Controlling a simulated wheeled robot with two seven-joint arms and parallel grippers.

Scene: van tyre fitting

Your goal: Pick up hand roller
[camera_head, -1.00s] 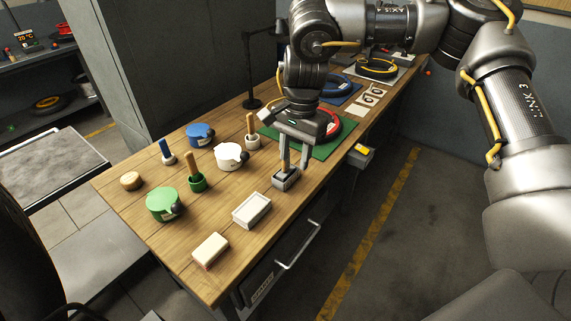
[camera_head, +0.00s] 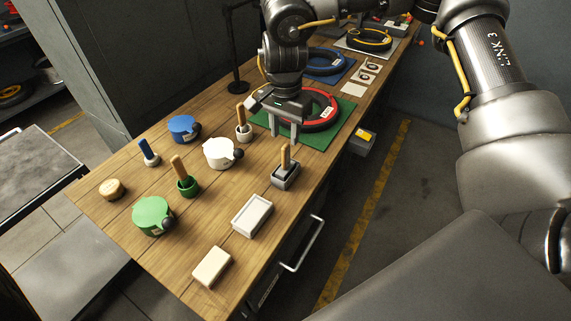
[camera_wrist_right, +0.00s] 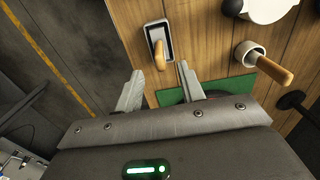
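The hand roller appears to be the tool with the upright wooden handle (camera_head: 286,157). It stands in a small grey holder (camera_head: 284,181) near the table's front edge, its lower end hidden inside. In the right wrist view its handle (camera_wrist_right: 160,55) and holder (camera_wrist_right: 149,31) lie beyond the fingertips. My right gripper (camera_head: 284,136) is open and empty, above the near part of the green mat, behind the roller and apart from it. In the wrist view its fingers (camera_wrist_right: 159,76) are spread with nothing between them. My left gripper is out of view.
A green mat (camera_head: 322,140) with a red ring lies behind the holder. White (camera_head: 220,153), green (camera_head: 152,214) and blue (camera_head: 182,127) pots and brush cups stand to the left. A white tray (camera_head: 240,226) and pale block (camera_head: 211,268) lie nearer. Bare wood separates them.

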